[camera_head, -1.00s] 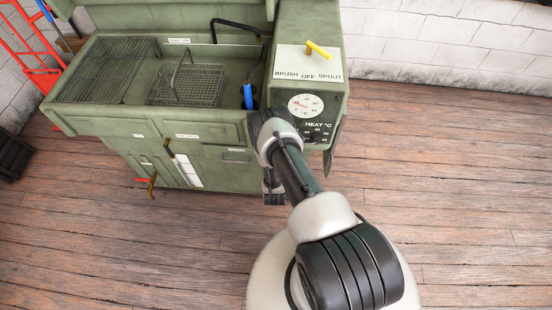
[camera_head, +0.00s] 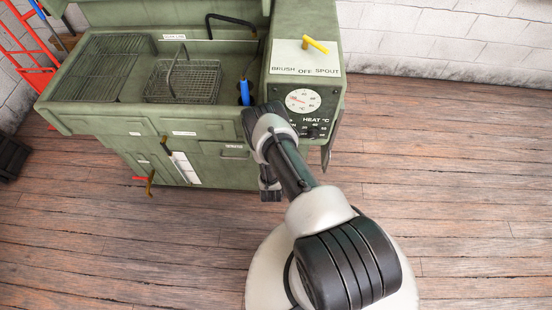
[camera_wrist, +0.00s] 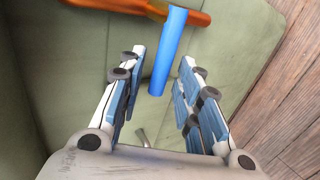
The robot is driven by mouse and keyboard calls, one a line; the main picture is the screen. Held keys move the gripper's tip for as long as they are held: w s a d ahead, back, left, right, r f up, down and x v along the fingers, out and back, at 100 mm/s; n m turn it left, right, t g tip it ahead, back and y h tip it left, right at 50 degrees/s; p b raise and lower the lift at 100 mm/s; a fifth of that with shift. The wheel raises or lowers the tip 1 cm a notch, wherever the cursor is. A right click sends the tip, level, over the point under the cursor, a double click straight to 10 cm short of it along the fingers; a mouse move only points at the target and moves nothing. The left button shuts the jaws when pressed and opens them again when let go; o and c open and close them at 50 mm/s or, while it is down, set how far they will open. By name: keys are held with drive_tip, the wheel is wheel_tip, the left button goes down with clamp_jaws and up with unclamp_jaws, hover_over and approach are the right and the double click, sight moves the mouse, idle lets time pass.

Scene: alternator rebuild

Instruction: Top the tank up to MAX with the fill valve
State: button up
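The green wash tank (camera_head: 122,124) has a white strip gauge (camera_head: 186,168) on its front; its level is too small to read. Left of the gauge are a valve with red and yellow handles (camera_head: 149,181) and a dark lever with a yellow end (camera_head: 165,145). In the wrist view, my gripper (camera_wrist: 163,65) is open. A blue cylindrical handle (camera_wrist: 172,50) shows between its fingers, with gaps on both sides. An orange-red bar (camera_wrist: 145,8) crosses behind its top. I cannot tell which handle is the fill valve. In the head view my arm hides the gripper's fingers.
The basin holds a wire basket (camera_head: 184,80) and a blue-handled brush (camera_head: 245,92). A control box (camera_head: 305,100) with a yellow selector lever (camera_head: 316,44) and heat dial stands at the right. A red hand truck (camera_head: 25,50) leans at far left.

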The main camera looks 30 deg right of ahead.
drive_tip(key=v, duration=1.2)
idle(0.6)
